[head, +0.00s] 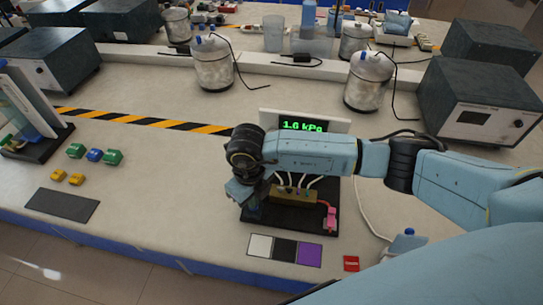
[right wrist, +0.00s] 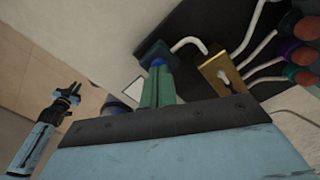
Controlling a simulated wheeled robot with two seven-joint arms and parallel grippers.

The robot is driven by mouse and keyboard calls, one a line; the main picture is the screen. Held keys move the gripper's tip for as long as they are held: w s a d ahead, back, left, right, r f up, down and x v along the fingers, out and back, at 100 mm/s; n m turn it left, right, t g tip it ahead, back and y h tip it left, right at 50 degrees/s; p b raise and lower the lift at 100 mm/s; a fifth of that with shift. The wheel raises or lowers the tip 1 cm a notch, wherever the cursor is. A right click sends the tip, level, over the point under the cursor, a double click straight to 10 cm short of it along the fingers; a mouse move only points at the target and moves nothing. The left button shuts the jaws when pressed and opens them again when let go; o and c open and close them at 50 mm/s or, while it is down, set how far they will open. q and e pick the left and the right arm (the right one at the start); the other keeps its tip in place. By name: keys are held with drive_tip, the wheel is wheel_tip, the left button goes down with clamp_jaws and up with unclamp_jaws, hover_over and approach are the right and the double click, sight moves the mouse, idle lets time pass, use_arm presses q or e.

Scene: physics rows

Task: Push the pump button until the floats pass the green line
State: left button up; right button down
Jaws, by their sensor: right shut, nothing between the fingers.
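The pump rig stands on a black base (head: 328,222) behind and below my right forearm. It has a display (head: 301,126) reading 1.6 kPa, a brass manifold (head: 295,196) with white tubes, and a pink fitting (head: 331,218). My right gripper (head: 246,210) points down over the base's left end. In the right wrist view its green fingers (right wrist: 157,86) are together and empty, with tips at a dark blue block (right wrist: 152,52). I cannot tell whether they touch it. My left gripper (right wrist: 67,93) is small there, jaws unclear. I cannot make out the button, floats or green line.
Green blocks (head: 112,157) and yellow blocks (head: 76,179) lie at the left near a dark mat (head: 62,205). Color patches (head: 285,249) and a red piece (head: 351,263) lie by the front edge. Canisters (head: 213,65) stand behind. The middle-left tabletop is clear.

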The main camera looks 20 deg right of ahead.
drive_tip(key=shift+f+b, duration=0.35)
drive_tip(key=shift+f, duration=0.25)
drive_tip(key=shift+r, duration=0.2)
drive_tip(key=shift+r+p, duration=1)
drive_tip(key=shift+r, duration=0.05)
drive_tip(key=shift+f, duration=0.1)
drive_tip(key=shift+f+b, duration=1.1)
drive_tip(key=shift+f, duration=0.1)
drive_tip(key=shift+r+p, duration=1)
drive_tip(key=shift+r, duration=0.3)
